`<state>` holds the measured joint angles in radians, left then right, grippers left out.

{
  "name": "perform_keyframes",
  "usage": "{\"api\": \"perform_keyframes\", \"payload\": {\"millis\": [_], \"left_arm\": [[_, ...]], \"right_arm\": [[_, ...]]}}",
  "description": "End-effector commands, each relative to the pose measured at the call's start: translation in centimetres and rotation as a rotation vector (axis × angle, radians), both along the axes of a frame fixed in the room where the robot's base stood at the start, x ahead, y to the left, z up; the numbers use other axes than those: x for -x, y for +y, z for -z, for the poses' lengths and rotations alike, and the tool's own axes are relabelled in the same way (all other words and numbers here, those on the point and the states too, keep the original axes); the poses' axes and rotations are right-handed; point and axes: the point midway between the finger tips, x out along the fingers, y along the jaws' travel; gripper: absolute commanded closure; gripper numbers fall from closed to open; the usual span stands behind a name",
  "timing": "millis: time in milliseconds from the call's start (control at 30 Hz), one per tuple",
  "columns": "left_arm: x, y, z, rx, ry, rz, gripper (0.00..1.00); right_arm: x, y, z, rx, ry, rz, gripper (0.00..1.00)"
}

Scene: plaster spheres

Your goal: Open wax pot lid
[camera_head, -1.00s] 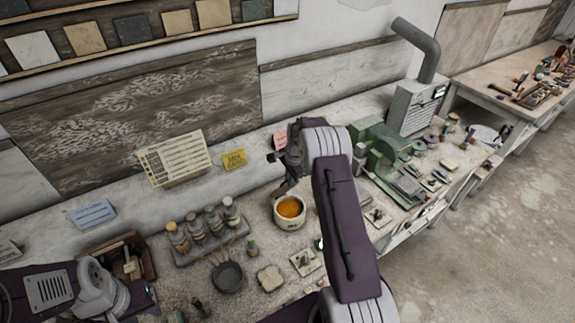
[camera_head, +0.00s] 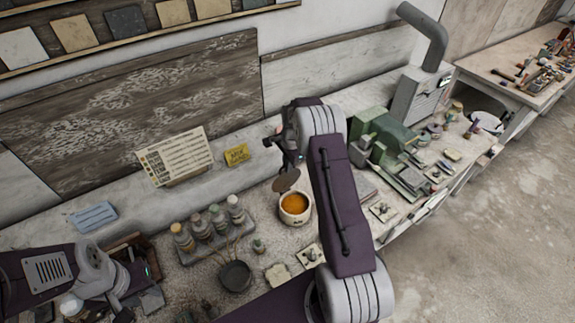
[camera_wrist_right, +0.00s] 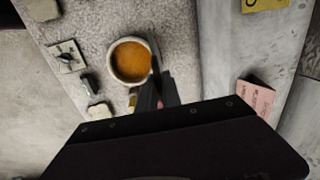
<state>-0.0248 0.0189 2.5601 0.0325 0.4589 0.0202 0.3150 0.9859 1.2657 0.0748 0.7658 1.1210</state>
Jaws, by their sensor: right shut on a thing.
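The cream wax pot (camera_head: 295,217) stands upright on the bench, its top uncovered and orange wax (camera_head: 294,202) showing inside. The pot also shows in the right wrist view (camera_wrist_right: 113,73). The brown round lid (camera_head: 286,181) is tilted up at the pot's back-left rim; whether it touches the rim I cannot tell. My right gripper (camera_head: 291,167) is shut on the lid, above and behind the pot.
A tray of several capped bottles (camera_head: 209,229) stands left of the pot. A small dark pan (camera_head: 235,276) and a pale block (camera_head: 278,276) lie in front. A green machine (camera_head: 382,138) stands to the right. A yellow card (camera_head: 236,155) leans at the back.

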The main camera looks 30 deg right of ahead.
Motion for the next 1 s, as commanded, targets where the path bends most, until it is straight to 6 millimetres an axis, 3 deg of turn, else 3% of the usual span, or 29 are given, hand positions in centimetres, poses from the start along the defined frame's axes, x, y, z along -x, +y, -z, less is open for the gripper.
{"api": "perform_keyframes", "payload": {"millis": [133,200,233,567,1000], "left_arm": [[0.0,0.0,0.0,0.000,0.000,0.000,0.64],[0.0,0.0,0.0,0.000,0.000,0.000,0.64],[0.0,0.0,0.0,0.000,0.000,0.000,0.64],[0.0,0.0,0.2,0.000,0.000,0.000,0.64],[0.0,0.0,2.3,0.000,0.000,0.000,0.64]], "right_arm": [[0.0,0.0,0.0,-0.001,0.000,-0.001,1.00],[0.0,0.0,0.0,-0.001,0.000,-0.001,0.75],[0.0,0.0,0.0,-0.001,0.000,-0.001,0.69],[0.0,0.0,-0.3,0.000,-0.002,0.000,0.69],[1.0,-0.1,-8.2,0.001,-0.002,0.000,0.69]]}}
